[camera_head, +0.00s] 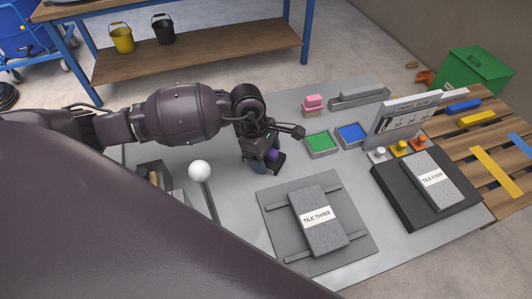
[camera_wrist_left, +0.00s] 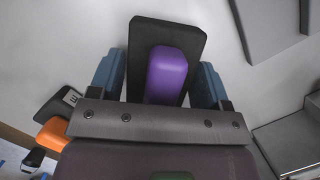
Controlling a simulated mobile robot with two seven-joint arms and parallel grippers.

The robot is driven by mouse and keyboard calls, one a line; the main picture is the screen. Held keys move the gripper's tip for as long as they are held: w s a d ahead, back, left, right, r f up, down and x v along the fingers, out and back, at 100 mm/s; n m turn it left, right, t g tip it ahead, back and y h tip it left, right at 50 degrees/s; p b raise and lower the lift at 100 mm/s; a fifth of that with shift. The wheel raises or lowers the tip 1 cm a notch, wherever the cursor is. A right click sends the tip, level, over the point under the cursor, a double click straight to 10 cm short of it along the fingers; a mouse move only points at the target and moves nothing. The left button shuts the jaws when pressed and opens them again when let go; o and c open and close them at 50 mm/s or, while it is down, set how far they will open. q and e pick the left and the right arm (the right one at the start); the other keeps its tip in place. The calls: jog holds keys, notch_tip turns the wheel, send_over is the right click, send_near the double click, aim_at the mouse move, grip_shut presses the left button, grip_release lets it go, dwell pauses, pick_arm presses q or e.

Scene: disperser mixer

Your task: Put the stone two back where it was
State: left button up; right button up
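A black slab with a purple grip (camera_head: 273,155) lies on the grey table below my left gripper (camera_head: 266,150); no name is readable on it. The left wrist view shows the purple grip (camera_wrist_left: 166,75) on the black slab (camera_wrist_left: 185,32) between the blue fingers of my left gripper (camera_wrist_left: 158,85). The fingers stand wide apart, with a gap left of the purple grip, and the slab sits slightly askew to them. Another black piece (camera_wrist_left: 58,104) with a partly visible label and an orange piece (camera_wrist_left: 52,134) show at lower left. My right gripper is out of view.
Tile three (camera_head: 317,216) lies on a grey plate, tile four (camera_head: 433,178) on a black block. Green (camera_head: 320,142) and blue (camera_head: 352,134) trays stand behind, near a gauge panel (camera_head: 406,122). A white-knobbed lever (camera_head: 199,171) stands close left of the gripper.

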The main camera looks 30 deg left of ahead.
pick_arm(q)
jog(key=shift+o, duration=1.4)
jog(key=shift+r, duration=0.15)
jog(key=p+v, duration=0.1)
jog(key=v, duration=1.1)
jog(key=shift+r, duration=0.1)
